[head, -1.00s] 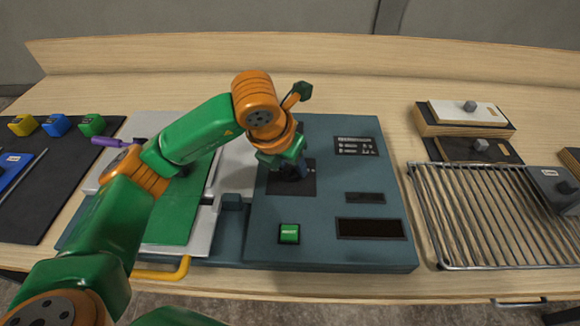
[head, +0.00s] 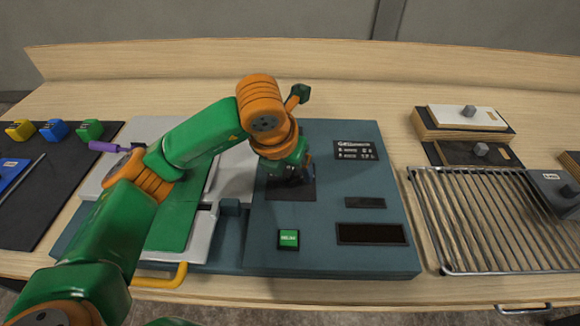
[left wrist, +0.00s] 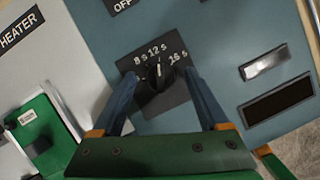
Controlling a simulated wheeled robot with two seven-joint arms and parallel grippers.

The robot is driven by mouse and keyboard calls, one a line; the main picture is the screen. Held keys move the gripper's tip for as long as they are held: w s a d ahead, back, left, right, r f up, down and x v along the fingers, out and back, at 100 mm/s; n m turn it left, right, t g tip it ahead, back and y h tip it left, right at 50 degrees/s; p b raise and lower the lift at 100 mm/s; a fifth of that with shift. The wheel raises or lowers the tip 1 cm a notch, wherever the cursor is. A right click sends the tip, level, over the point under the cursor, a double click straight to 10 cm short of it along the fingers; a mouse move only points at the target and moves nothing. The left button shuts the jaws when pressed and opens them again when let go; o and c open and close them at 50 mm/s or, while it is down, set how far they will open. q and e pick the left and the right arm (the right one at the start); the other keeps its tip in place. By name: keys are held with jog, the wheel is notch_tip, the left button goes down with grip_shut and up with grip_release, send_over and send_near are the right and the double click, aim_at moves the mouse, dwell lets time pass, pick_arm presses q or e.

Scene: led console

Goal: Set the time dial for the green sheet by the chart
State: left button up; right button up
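The black time dial (left wrist: 157,88) is on a dark plate marked 8 s, 12 s and 16 s in the left wrist view. Its white pointer line is toward the 12 s mark. My left gripper (left wrist: 163,80) is open, with one blue finger on each side of the dial; contact cannot be told. In the head view the left gripper (head: 292,176) is over the dial plate (head: 305,190) and mostly hides the dial. The green sheet (head: 174,228) lies left of it, partly under my arm. The chart (head: 356,150) is on the console's upper right, too small to read surely.
The blue-grey console (head: 330,205) carries a green button (head: 288,239) and a dark display (head: 370,233). A wire rack (head: 490,220) stands at right. Yellow, blue and green blocks (head: 55,130) and a purple-handled tool (head: 108,147) are at left.

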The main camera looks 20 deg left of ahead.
pick_arm(q)
jog(key=v, duration=0.7)
dwell(0.4)
